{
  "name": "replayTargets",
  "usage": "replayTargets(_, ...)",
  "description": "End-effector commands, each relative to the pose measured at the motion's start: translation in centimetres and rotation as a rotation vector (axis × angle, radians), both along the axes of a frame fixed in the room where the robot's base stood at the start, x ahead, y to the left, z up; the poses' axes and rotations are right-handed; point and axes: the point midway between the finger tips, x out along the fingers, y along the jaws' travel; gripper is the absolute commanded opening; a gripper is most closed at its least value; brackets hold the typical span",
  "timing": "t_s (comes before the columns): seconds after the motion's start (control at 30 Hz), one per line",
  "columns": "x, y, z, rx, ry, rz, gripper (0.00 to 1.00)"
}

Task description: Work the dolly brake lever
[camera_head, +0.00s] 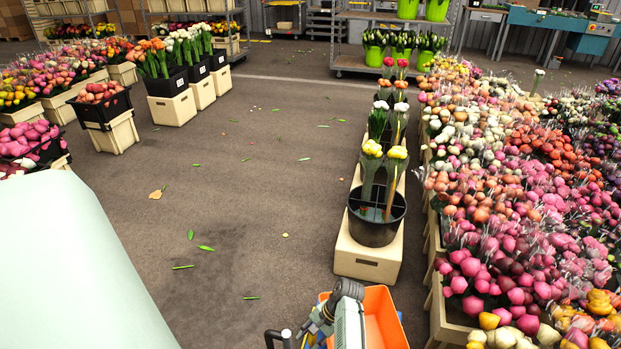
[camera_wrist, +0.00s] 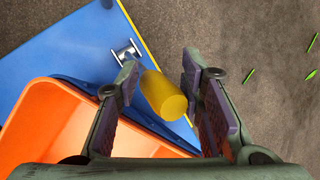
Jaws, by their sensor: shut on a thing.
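The brake lever shows as a yellow cylindrical grip (camera_wrist: 163,96) in the wrist view, beside the edge of the blue dolly deck (camera_wrist: 62,62). My gripper (camera_wrist: 159,68) has one finger on each side of the yellow grip and is shut on it. The lever's lower part and its mounting are mostly hidden. A metal bracket (camera_wrist: 126,52) sits on the deck close to the lever. In the head view my arm hides most of the dolly, and the lever cannot be made out.
An orange crate (camera_head: 386,316) rests on the dolly, close by my gripper. A black bucket (camera_head: 376,226) on a cream crate (camera_head: 367,262) stands just beyond. Dense flower bunches (camera_head: 505,235) fill the right. The middle floor is open, with scattered leaves.

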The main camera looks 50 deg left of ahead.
Motion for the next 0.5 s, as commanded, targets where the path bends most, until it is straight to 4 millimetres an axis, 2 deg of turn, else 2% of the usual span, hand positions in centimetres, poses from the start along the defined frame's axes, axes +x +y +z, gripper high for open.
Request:
replayTargets(0.03,-0.08,-0.57,-0.64,-0.012,0.002,-0.005,0.37)
replayTargets(0.2,-0.16,-0.54,-0.57,-0.012,0.005,-0.004,0.48)
replayTargets(0.5,0.04,-0.4,-0.01,-0.008,0.003,-0.003,0.48)
